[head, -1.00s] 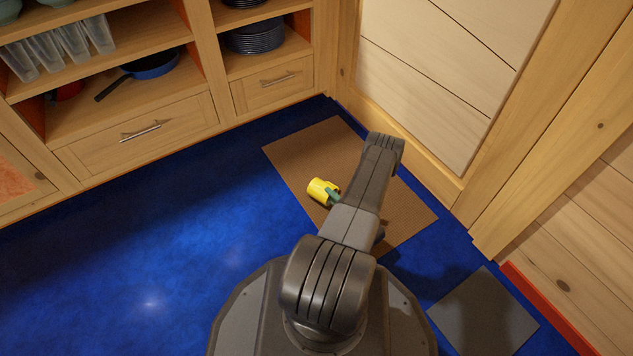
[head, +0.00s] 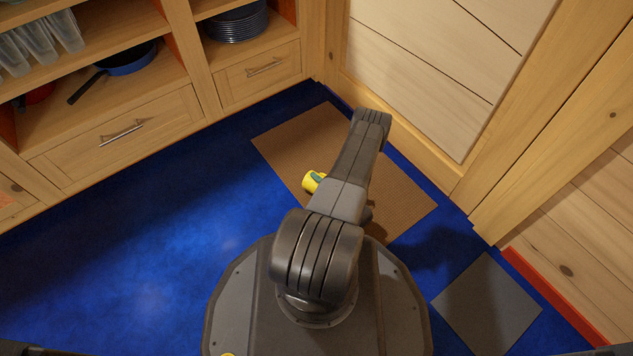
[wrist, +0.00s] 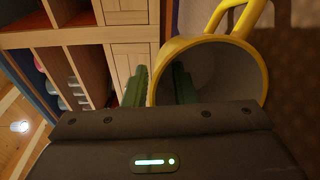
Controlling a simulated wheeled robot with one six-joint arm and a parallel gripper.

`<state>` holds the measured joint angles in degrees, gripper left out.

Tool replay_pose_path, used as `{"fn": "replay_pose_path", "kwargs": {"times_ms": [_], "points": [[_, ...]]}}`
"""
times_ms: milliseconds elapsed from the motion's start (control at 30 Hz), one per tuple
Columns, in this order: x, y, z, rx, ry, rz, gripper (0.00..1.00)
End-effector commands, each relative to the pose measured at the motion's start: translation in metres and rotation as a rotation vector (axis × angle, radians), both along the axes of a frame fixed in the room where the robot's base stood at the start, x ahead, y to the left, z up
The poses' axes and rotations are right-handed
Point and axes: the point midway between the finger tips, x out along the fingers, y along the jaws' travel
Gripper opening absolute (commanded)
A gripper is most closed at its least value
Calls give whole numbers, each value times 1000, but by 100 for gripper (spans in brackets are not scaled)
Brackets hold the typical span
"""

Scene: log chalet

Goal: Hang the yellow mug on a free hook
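The yellow mug (head: 312,181) shows beside my arm in the head view, partly hidden by it. In the wrist view the mug (wrist: 210,42) is close up, with its grey inside facing the camera and its yellow handle at the top. My gripper (wrist: 158,82) has green fingers, one outside the mug's wall and one inside its mouth, so it is shut on the wall near the rim. In the head view my arm mostly hides the gripper. No hook shows in either view.
Wooden shelves at the left hold a blue pan (head: 128,62), clear glasses (head: 40,40) and stacked dark plates (head: 236,24). A brown mat (head: 285,140) and a grey mat (head: 487,305) lie on the blue floor (head: 110,240). A wooden wall closes the right; floor at the left is clear.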

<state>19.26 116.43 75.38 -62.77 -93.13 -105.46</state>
Motion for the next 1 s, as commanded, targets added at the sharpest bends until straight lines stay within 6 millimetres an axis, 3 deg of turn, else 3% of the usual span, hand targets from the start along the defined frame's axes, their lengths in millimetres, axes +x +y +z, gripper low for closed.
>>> {"fn": "replay_pose_path", "kwargs": {"times_ms": [33,100,600,767,1000], "points": [[0,0,0,0,0,0,14],[0,0,0,0,0,0,0],[0,0,3,-1,2,0,0],[0,0,28,0,1,0,0],[1,0,78,0,-1,0,0]]}}
